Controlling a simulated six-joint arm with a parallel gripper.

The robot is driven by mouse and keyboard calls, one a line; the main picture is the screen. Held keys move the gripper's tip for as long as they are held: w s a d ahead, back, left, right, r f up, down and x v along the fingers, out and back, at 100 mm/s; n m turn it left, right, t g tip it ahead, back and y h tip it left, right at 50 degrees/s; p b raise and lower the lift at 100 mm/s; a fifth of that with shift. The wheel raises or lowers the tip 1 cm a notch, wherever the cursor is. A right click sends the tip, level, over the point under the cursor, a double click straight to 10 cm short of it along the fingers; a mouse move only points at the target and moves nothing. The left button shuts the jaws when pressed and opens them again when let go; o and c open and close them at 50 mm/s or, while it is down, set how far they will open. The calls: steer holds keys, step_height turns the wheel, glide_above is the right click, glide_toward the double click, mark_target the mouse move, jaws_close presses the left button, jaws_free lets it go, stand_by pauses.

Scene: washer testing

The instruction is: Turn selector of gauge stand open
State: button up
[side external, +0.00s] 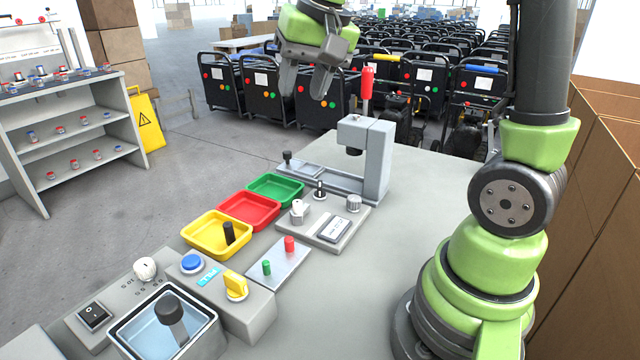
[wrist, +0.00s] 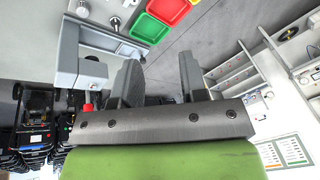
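A grey panel (side external: 322,236) on the table carries a white selector knob (side external: 297,211), a ribbed silver knob (side external: 354,203), a black-topped lever (side external: 320,188) and a small display (side external: 334,229). I cannot tell for sure which fixture is the gauge stand. Part of this panel shows at the top of the wrist view, with a knob (wrist: 114,23) on it. Behind it stands a grey upright fixture (side external: 376,160) with a red handle (side external: 367,88). My gripper (side external: 304,86) is open and empty, raised beyond the table's back left; its fingers also show in the wrist view (wrist: 160,74).
Yellow (side external: 190,232), red (side external: 226,208) and green (side external: 254,188) trays lie left of the panel. A control box with a yellow knob (side external: 236,284) and a water basin (side external: 140,328) sit front left. The table's right middle is bare.

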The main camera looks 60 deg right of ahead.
steer(key=w+d+f+m+g, duration=0.2)
steer(key=w+d+f, duration=0.4)
steer(key=d+f, duration=0.25)
steer(key=m+g, duration=0.2)
glide_above(320, 183)
step_height(320, 183, down, 9)
steer(key=shift+r, duration=0.1)
step_height(320, 183, down, 10)
steer(key=shift+r, duration=0.1)
jaws_close()
